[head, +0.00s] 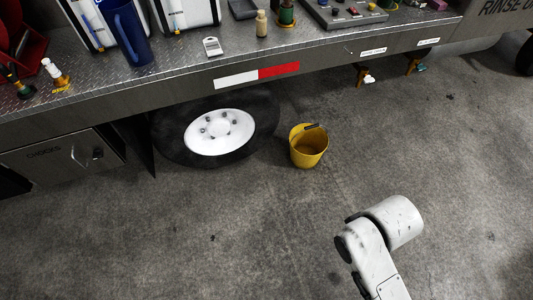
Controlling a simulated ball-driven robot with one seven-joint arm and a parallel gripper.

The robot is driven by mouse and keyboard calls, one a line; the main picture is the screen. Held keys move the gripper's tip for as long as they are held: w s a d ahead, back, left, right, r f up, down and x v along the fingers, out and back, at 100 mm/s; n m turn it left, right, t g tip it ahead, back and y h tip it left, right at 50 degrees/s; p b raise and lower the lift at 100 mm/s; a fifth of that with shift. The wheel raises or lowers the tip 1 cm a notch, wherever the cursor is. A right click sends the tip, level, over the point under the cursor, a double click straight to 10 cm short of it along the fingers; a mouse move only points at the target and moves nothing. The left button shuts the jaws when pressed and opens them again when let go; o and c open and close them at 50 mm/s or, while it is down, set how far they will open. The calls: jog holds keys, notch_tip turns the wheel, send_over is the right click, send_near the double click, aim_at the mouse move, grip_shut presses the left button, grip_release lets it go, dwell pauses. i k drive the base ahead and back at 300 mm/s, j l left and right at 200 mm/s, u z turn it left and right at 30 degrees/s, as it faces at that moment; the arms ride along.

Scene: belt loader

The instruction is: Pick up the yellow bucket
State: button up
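The yellow bucket (304,158) stands upright on the concrete floor in the head view, just right of the wheel. Its dark-gripped handle lies at the rim, and its inside looks empty. My white arm (376,245) reaches in from the bottom, to the right of and nearer than the bucket, with floor between them. My gripper does not show in this view; only arm links are visible.
A white-hubbed wheel (219,132) sits under the metal deck (185,85), close to the bucket's left. A chocks compartment (62,155) is at the left. Two taps hang below the deck edge at the upper right. The floor (230,235) in front is clear.

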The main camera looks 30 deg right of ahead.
aim_at(308, 142)
jog(key=i+l+u, duration=0.2)
jog(key=l+u, duration=0.25)
jog(key=l, duration=0.15)
jog(key=i+l+u, duration=0.1)
jog(key=l+u, duration=0.3)
jog(key=l, duration=0.3)
jog(key=l+u, duration=0.45)
jog(key=l, duration=1.15)
jog(key=k+l+u, duration=0.1)
jog(key=l, duration=0.85)
jog(key=k+l, duration=0.1)
jog(key=l, duration=0.85)
jog(key=i+u, duration=0.05)
